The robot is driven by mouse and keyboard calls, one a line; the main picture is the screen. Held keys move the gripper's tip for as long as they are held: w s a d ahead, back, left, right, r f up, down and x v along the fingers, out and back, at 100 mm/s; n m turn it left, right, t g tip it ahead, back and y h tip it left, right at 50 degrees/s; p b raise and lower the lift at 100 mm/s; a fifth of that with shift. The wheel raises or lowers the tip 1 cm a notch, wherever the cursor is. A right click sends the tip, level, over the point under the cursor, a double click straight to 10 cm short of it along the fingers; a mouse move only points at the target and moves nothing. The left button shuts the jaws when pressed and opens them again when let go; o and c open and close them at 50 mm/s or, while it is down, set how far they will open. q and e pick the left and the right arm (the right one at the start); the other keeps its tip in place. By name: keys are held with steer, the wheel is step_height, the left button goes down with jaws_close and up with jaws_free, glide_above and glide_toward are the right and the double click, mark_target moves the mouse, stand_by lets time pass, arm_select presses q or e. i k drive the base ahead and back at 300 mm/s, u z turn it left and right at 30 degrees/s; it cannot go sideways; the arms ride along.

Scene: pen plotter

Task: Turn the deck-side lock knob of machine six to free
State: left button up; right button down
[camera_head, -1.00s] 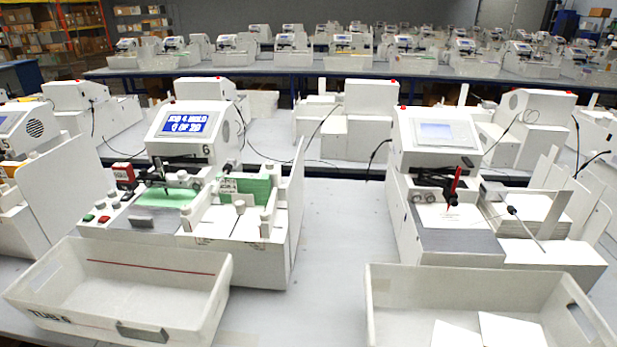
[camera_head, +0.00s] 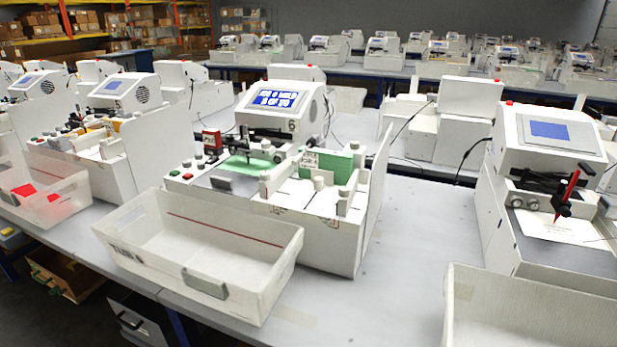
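Machine six (camera_head: 312,109) is a white pen plotter in the middle of the view, with a "6" on its housing beside a lit blue screen (camera_head: 276,99). Green sheets (camera_head: 247,164) lie on its deck and in its stack area. A pale round knob (camera_head: 319,183) stands near the middle of the deck. Dark fittings show at the housing's right side. I cannot tell which part is the deck-side lock knob or how it is set. Neither of my grippers is in view.
A white tub (camera_head: 205,295) with a red line sits before machine six. Another tub (camera_head: 544,312) is at lower right, before a plotter (camera_head: 548,134) with a red pen. Bare table (camera_head: 400,270) lies between these machines. More plotters stand left and behind.

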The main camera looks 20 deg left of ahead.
mark_target(265, 175)
steer(key=z, duration=1.85)
steer(key=k, duration=1)
steer(key=u, duration=1.65)
steer(key=i, duration=0.5)
